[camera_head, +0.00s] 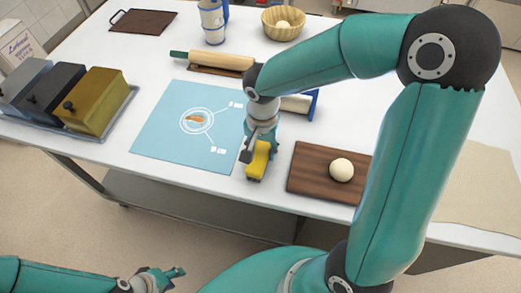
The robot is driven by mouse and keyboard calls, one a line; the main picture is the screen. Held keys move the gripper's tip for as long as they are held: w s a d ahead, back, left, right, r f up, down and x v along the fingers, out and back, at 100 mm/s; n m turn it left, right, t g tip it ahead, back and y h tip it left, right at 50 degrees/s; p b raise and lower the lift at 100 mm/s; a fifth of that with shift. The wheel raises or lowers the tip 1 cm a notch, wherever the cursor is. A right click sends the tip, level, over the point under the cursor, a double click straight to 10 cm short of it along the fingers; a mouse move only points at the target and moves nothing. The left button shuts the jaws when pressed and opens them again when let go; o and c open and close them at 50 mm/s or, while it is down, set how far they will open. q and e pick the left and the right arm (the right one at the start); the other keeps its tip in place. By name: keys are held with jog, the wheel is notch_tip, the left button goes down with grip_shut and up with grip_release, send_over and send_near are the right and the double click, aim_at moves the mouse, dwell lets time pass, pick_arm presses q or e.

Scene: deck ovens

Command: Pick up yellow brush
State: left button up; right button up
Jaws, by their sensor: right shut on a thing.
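The yellow brush (258,164) is at the front of the white table, to the left of a brown board. My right gripper (257,142) comes down over it from above and is shut on its top. I cannot tell whether the brush still touches the table. My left gripper (172,276) is low at the bottom left, off the table and empty, with its fingers apart.
A brown board (308,178) with a dough ball (341,170) lies to the right. A blue mat (165,133) lies to the left. Several lidded boxes (92,103) stand far left. A rolling pin (213,60), a basket (283,19) and a cup (211,22) are behind.

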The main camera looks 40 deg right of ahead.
aim_at(262, 148)
notch_tip(262, 148, up, 20)
dwell(0.7)
jog(key=o, duration=0.6)
jog(key=c, duration=0.4)
